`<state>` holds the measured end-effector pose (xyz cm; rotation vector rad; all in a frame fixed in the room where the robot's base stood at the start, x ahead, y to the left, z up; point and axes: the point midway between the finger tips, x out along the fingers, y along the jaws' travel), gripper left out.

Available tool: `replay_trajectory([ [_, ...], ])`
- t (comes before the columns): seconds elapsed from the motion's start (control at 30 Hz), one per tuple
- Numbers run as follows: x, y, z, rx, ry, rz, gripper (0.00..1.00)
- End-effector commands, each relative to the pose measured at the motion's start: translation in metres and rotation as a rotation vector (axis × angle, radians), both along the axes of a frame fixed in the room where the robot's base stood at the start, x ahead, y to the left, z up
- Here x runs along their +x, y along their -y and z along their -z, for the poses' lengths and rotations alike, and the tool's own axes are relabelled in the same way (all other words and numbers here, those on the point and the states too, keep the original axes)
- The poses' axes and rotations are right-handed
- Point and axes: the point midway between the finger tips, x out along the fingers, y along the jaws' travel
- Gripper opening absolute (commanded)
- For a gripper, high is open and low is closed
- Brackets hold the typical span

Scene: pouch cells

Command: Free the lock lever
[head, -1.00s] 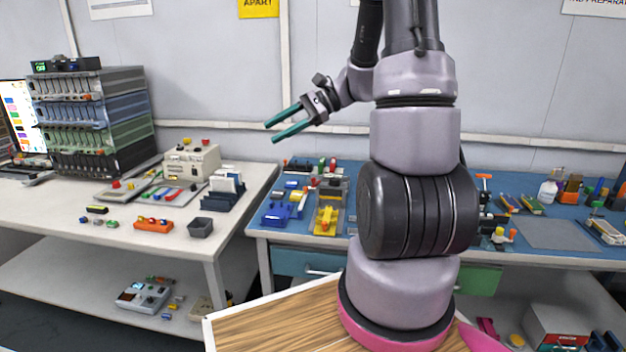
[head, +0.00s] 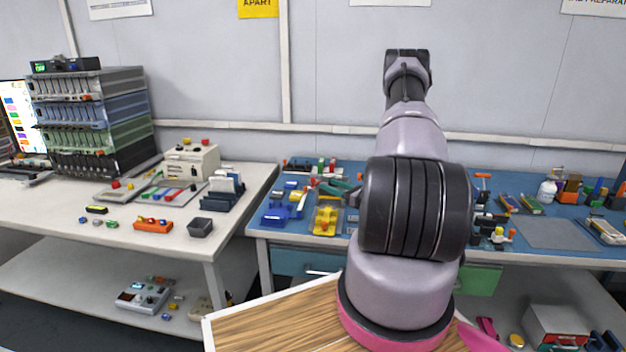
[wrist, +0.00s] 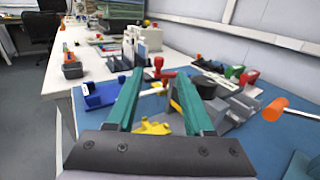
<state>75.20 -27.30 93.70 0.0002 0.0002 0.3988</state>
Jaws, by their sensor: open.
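My gripper (wrist: 160,82) is open, with its two green fingers spread and nothing between them. In the head view its fingers (head: 343,188) show low over the left part of the blue bench, partly hidden behind my arm. A yellow part (wrist: 152,127) shows between and below the fingers, and also in the head view (head: 326,216). I cannot tell which part is the lock lever.
A blue holder (head: 276,214) stands on the bench (head: 262,232) left of the yellow part. The white table (head: 130,235) at left carries a beige machine (head: 191,163) and an orange block (head: 153,226).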

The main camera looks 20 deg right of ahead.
Motion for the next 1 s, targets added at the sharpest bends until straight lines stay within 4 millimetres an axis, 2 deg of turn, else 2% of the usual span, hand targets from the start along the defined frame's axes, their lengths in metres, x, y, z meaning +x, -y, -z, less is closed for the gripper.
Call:
replay_trajectory([
  [0.2, 0.04, -0.019, -0.001, -0.002, 0.003, -0.008, 0.52],
  [0.4, 0.069, -0.031, -0.001, -0.002, 0.002, -0.007, 0.52],
  [0.6, 0.082, -0.036, -0.001, -0.001, 0.001, -0.004, 0.52],
  [0.87, 0.083, -0.036, -0.001, -0.001, 0.001, -0.004, 0.52],
  [0.93, 0.083, -0.036, -0.001, -0.001, 0.0, -0.004, 0.33],
  [1.0, 0.083, -0.036, -0.001, -0.001, 0.0, -0.004, 0.06],
])
